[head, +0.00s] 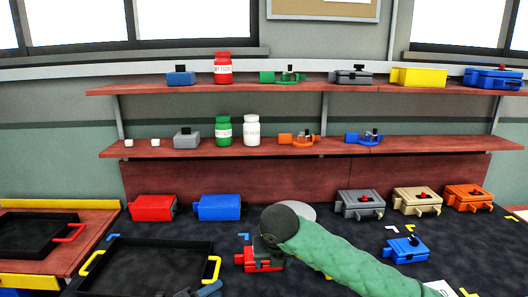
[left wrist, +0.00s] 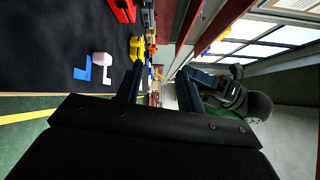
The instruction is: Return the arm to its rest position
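My left gripper (head: 197,291) just shows at the bottom edge of the head view, in front of the black tray on the bench. In the left wrist view its two dark fingers (left wrist: 160,90) stand apart with nothing between them. My green right arm (head: 340,258) reaches in from the lower right over the bench, with a dark round joint (head: 284,222) at its end.
The bench holds a black tray (head: 108,246) with yellow handles, a red box (head: 153,208), a blue box (head: 218,207), and grey, tan and orange toolboxes. Two shelves (head: 220,89) behind hold jars and boxes. A second tray (head: 35,232) stands at left.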

